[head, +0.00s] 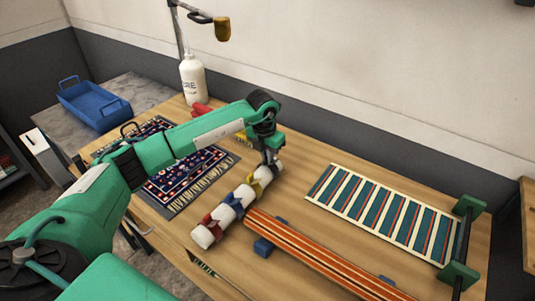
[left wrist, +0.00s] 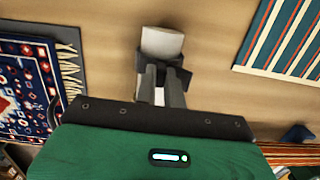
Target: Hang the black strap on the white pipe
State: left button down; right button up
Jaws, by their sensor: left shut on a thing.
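The white pipe (head: 204,237) lies slanted over the table, with a red strap (head: 211,223), a blue strap (head: 232,203) and a yellow strap (head: 255,186) along it. My left gripper (head: 270,158) is at the pipe's far end, pointing down. In the left wrist view the gripper (left wrist: 162,82) is shut on the black strap (left wrist: 184,76), which is at the white pipe's end (left wrist: 162,42). The fingers hide part of the strap, so I cannot tell if it rests on the pipe. My right gripper is not in view.
A patterned blue rug (head: 190,178) lies left of the pipe and a striped rug (head: 380,208) right. An orange striped roll (head: 320,258) lies close beside the pipe. A white bottle (head: 193,80) stands behind; a blue tray (head: 95,105) sits at the left.

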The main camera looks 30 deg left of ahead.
pick_arm(q)
jog(key=shift+f, duration=0.25)
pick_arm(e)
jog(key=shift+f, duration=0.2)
pick_arm(q)
jog(key=c, duration=1.5)
grip_release()
jog(key=shift+o, duration=0.3)
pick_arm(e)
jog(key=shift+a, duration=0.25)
pick_arm(q)
jog(key=shift+r, duration=0.15)
